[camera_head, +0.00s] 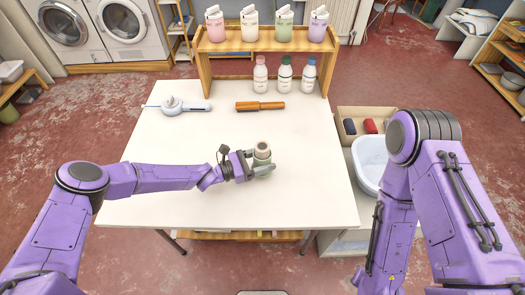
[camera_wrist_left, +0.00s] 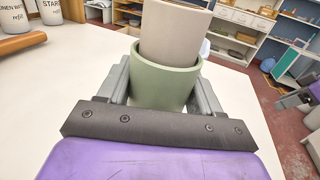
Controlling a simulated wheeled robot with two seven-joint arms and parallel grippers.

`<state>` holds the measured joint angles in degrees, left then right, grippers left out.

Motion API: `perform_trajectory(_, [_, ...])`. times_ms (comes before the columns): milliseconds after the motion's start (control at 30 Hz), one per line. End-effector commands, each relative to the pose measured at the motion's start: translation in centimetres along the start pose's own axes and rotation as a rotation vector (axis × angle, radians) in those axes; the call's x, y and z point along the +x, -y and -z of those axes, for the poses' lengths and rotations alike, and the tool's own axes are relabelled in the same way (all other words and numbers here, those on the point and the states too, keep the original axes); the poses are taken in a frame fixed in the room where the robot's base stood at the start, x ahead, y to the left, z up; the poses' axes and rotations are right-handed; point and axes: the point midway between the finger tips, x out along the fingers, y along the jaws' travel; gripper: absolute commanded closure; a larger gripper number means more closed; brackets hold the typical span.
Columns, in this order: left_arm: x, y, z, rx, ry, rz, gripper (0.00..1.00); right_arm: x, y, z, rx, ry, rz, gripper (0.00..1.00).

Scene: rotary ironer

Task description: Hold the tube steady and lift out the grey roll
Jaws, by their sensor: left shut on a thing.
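A green tube (camera_head: 262,160) stands upright on the white table (camera_head: 200,130), right of its middle. It also shows in the left wrist view (camera_wrist_left: 160,82). The grey roll (camera_head: 263,147) sits inside the tube and sticks up out of its top; it is large in the left wrist view (camera_wrist_left: 174,35). My left gripper (camera_head: 256,167) is shut on the tube, with one finger on each side of it. The lower part of the roll is hidden inside the tube.
A wooden shelf (camera_head: 265,46) with several refill pouches stands at the table's back, with three bottles (camera_head: 285,77) under it. A brown-handled brush (camera_head: 260,106) and a white-blue tool (camera_head: 180,106) lie on the table. A white basin (camera_head: 369,160) and a box (camera_head: 358,124) are at the right.

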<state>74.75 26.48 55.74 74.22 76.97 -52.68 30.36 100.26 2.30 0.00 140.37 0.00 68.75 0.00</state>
Motion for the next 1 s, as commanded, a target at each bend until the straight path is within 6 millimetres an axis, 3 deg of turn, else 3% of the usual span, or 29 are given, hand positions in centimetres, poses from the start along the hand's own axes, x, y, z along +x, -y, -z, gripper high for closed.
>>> perform_trajectory(233, [0.0, 0.0, -0.1, 0.000, 0.001, -0.001, 0.65, 0.0, 0.0, 0.0, 0.000, 0.000, 0.000, 0.57])
perform_trajectory(600, [0.0, 0.0, 2.1, 0.000, 0.001, 0.000, 0.65, 0.0, 0.0, 0.0, 0.000, 0.000, 0.000, 0.57])
perform_trajectory(1000, [0.0, 0.0, 2.5, 0.000, 0.001, 0.000, 0.65, 0.0, 0.0, 0.0, 0.000, 0.000, 0.000, 0.57])
